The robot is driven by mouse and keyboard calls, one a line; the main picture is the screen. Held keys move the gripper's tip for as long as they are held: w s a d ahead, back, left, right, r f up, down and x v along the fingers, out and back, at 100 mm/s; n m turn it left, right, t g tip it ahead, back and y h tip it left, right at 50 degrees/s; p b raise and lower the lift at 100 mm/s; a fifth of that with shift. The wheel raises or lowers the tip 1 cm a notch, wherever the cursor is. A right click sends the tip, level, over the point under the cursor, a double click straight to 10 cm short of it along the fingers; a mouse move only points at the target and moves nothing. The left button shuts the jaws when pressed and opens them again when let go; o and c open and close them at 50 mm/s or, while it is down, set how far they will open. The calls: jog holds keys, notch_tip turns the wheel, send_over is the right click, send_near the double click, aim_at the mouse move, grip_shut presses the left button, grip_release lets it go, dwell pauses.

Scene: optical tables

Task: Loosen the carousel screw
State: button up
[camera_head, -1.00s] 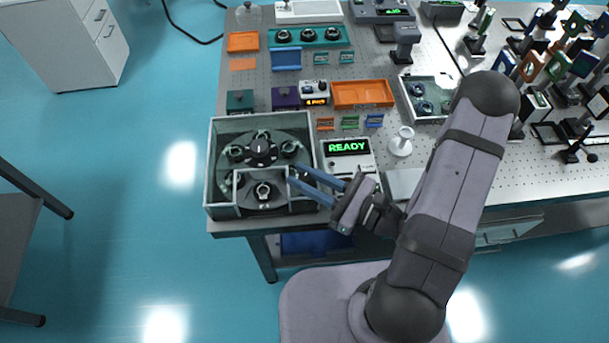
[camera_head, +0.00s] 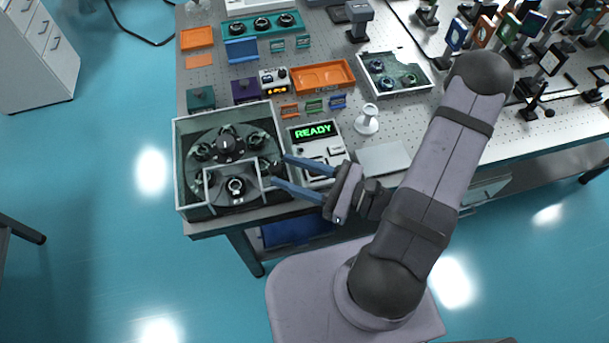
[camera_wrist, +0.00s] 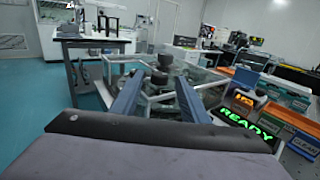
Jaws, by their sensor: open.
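The dark round carousel (camera_head: 205,170) sits inside an open-topped, clear-walled box at the table's left corner. A black knob (camera_head: 226,144) stands at its centre, with several dark ring-shaped mounts around it. I cannot tell for sure which part is the screw. A black mount (camera_head: 236,186) sits in the walled front bay. My gripper (camera_head: 279,170) is open and empty, with its two blue fingers pointing left at the box's right wall. In the wrist view, the carousel (camera_wrist: 163,78) shows ahead between my spread fingers (camera_wrist: 158,76).
A grey device reading READY (camera_head: 316,131) stands close to the box's right side. Behind are a teal block (camera_head: 201,98), a purple block (camera_head: 245,90) and an orange tray (camera_head: 322,75). A white stand (camera_head: 367,120) is to the right. Open floor lies left of the table.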

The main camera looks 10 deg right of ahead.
jog(key=shift+b+v, duration=0.35)
jog(key=shift+v, duration=1.35)
jog(key=s+a+r+n+g+p, duration=0.1)
jog(key=s+a+n+g+p, duration=0.45)
jog(key=n+g, duration=0.8)
notch_tip(320, 180, up, 9)
jog(key=m+t+h+p, duration=0.45)
jog(key=m+h, duration=1.05)
jog(key=m, duration=1.7)
send_over(274, 167)
jog(key=p, duration=0.1)
jog(key=shift+f+n+g, duration=0.15)
jog(key=shift+n+g, duration=0.1)
jog(key=shift+g, duration=0.55)
jog(key=shift+f+p, duration=1.05)
jog(key=shift+f, duration=2.7)
